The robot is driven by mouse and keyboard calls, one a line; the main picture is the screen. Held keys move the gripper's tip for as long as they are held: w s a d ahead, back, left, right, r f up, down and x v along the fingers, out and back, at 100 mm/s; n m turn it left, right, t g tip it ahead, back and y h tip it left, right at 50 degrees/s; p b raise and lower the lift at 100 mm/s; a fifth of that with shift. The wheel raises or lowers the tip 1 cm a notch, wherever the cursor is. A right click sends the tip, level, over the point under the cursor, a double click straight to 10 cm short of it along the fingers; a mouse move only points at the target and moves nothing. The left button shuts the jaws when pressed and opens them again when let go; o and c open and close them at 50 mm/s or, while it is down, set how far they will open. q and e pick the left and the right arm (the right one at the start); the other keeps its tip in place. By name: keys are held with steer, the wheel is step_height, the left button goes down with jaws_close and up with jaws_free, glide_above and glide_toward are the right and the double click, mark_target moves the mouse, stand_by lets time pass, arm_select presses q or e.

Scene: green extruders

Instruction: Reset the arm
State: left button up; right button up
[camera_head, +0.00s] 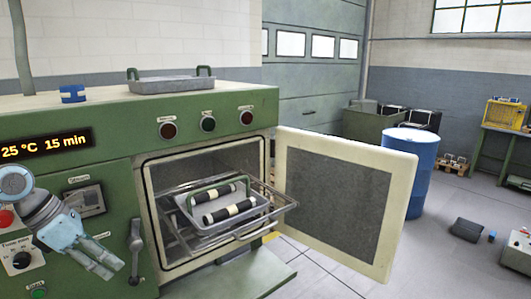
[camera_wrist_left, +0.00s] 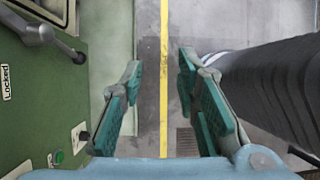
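My left gripper (camera_head: 104,262) is in front of the green machine's panel, at the lower left of the head view. In the left wrist view its two teal-padded fingers (camera_wrist_left: 161,100) stand apart with only floor between them, so it is open and empty. My right gripper shows in neither view. The green machine (camera_head: 262,105) has its oven door (camera_head: 340,200) swung wide open to the right. A metal tray (camera_head: 262,207) with two black-and-white cylinders (camera_head: 230,211) sits on the pulled-out wire rack (camera_head: 290,205).
A door handle (camera_head: 136,245) sticks out just right of my left gripper; it also shows in the wrist view (camera_wrist_left: 40,32). An empty tray (camera_head: 165,85) and a blue object (camera_head: 73,94) lie on the machine's top. A blue barrel (camera_head: 408,150) stands behind the open door.

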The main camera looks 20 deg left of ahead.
arm_select(q)
steer(key=w+d+f+n+t+h, duration=0.5)
steer(key=w+f+n+t+h, duration=0.15)
steer(key=w+f+n, duration=0.45)
steer(key=s+a+f+n+t+y, duration=0.25)
steer(key=f+n+y, duration=0.25)
steer(key=f+n, duration=0.55)
steer(key=s+a+f+n+t+y, duration=0.1)
steer(key=a+f+n+y, duration=0.25)
steer(key=f+n, duration=0.65)
steer(key=s+d+f+n+g+y, duration=0.2)
steer(key=s+d+f+n+g, duration=0.1)
steer(key=s+f, duration=0.75)
steer(key=s+d+f+n+g+y, duration=0.2)
steer(key=s+d+f+n+g, duration=0.15)
steer(key=s+f, duration=0.7)
steer(key=s+d+f+n+g, duration=0.2)
steer(key=s+d+f, duration=0.3)
steer(key=s, duration=0.3)
steer(key=s+d+f+n+g+h, duration=0.1)
steer(key=s+d+f+n+g, duration=0.1)
steer(key=s+d+f+g, duration=0.2)
steer(key=s+d+f, duration=0.1)
steer(key=s+d, duration=0.2)
steer(key=s, duration=0.2)
steer(key=shift+s+d+f+h, duration=0.2)
steer(key=shift+s+h, duration=0.05)
steer(key=shift+h, duration=0.05)
